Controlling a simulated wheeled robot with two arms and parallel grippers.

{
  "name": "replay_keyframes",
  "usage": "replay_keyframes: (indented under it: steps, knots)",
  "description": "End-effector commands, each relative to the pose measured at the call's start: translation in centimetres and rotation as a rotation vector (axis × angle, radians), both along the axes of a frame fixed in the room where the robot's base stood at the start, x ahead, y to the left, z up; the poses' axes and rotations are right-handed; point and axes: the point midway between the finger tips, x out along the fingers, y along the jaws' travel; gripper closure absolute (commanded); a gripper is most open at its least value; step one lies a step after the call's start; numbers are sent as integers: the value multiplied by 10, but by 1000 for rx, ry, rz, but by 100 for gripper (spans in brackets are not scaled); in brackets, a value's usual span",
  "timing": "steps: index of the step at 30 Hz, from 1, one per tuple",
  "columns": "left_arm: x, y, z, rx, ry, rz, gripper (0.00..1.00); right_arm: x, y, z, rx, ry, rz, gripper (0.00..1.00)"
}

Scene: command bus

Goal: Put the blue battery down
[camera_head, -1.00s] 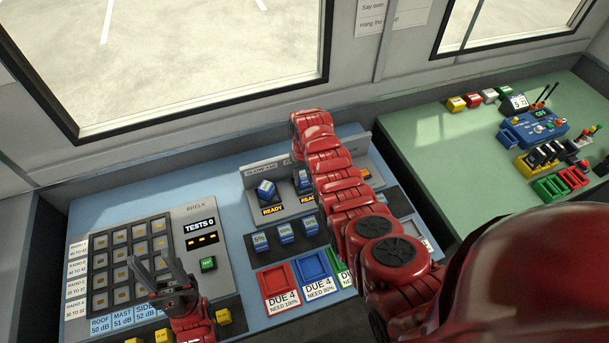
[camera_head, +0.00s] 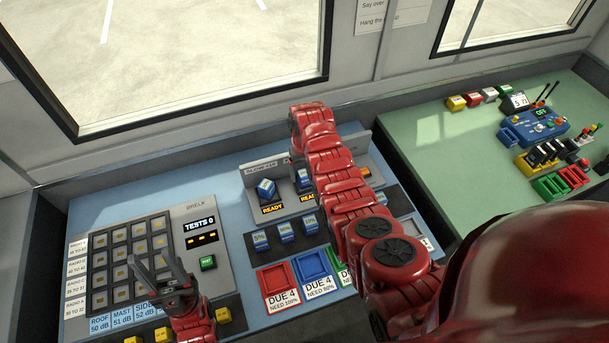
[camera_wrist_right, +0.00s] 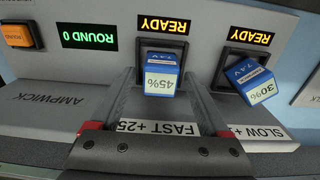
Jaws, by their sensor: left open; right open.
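A blue battery marked 45% (camera_wrist_right: 160,82) stands in the FAST charger bay under a lit READY sign. It also shows in the head view (camera_head: 302,178), partly behind my right arm. My right gripper (camera_wrist_right: 158,76) is open, with one finger on each side of this battery and small gaps visible. In the head view the right gripper is hidden behind its own arm. Another blue battery marked 30% (camera_wrist_right: 250,84) sits tilted in the SLOW bay, also under READY; it shows in the head view (camera_head: 265,188). My left gripper (camera_head: 153,271) is open and empty over the grey keypad panel.
Several blue batteries (camera_head: 285,232) stand in a dark rack in front of the charger. Red (camera_head: 276,276) and blue (camera_head: 311,265) trays marked DUE 4 lie nearer. An orange button (camera_wrist_right: 17,36) sits beside the ROUND 0 display. A green table (camera_head: 430,125) stands at right.

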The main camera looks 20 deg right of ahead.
Motion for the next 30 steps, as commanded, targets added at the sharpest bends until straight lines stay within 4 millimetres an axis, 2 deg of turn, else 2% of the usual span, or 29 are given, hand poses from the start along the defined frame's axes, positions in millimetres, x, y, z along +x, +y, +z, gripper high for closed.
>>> replay_keyframes:
  steps: [4,8,12,15,21,30]
  knots:
    - [0,0,-8,0,0,0,50,-1,0,16,-1,-2,1,20]
    - [0,0,-19,0,0,0,50,0,0,41,-1,-4,0,20]
    - [0,0,-16,0,0,0,50,0,-1,78,-2,-4,0,20]
    - [0,0,6,0,-1,0,50,-2,-1,98,-1,3,-1,20]
    - [0,0,14,0,0,0,50,-2,0,107,0,3,1,20]
    - [0,0,14,0,0,0,50,-2,0,106,0,3,0,20]
